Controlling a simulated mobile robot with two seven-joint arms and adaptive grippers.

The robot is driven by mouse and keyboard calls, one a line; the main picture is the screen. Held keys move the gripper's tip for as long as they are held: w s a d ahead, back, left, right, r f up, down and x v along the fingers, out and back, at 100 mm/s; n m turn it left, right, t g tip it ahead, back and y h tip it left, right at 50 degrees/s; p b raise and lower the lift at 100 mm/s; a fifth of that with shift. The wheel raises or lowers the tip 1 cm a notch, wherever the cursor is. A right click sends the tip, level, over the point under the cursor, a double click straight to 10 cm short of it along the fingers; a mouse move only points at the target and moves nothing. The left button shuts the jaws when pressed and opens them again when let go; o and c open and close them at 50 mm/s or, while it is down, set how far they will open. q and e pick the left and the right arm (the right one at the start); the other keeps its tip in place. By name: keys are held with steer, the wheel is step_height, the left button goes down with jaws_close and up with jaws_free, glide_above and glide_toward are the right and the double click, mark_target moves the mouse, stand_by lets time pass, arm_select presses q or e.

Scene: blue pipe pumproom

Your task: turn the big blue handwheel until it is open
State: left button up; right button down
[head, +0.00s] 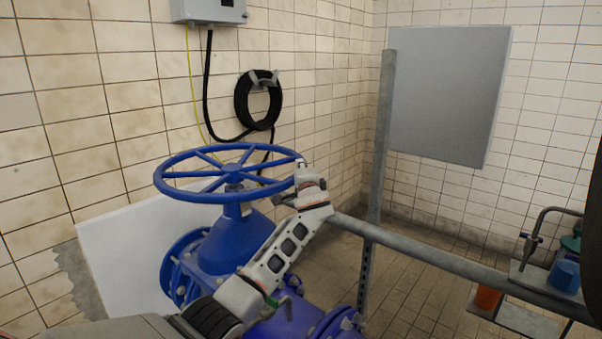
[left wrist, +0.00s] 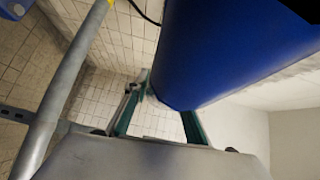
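The big blue handwheel (head: 233,171) lies nearly flat on its upright stem above a blue valve body (head: 238,237) in the head view. My left arm comes up from the bottom, in front of the valve. Its gripper (head: 307,174) is at the right side of the wheel's rim. In the left wrist view, two teal fingers of the left gripper (left wrist: 160,108) stand apart with the blue rim (left wrist: 225,50) between or just in front of them. The rim hides part of the right finger, so I cannot tell whether they clamp it. My right gripper is not in view.
A grey rail (head: 440,258) and upright post (head: 380,150) stand right of the wheel. A white panel (head: 120,250) leans behind the valve. A coiled black hose (head: 243,105) hangs on the tiled wall.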

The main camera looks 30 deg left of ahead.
arm_select(q)
steer(key=shift+o, duration=0.4)
steer(key=shift+w+a+f, duration=0.1)
steer(key=shift+w, duration=0.1)
steer(key=shift+s, duration=0.1)
steer(key=shift+s+d, duration=0.25)
steer(key=shift+d, duration=0.05)
steer(key=v, duration=1.1)
steer(key=shift+s, duration=0.15)
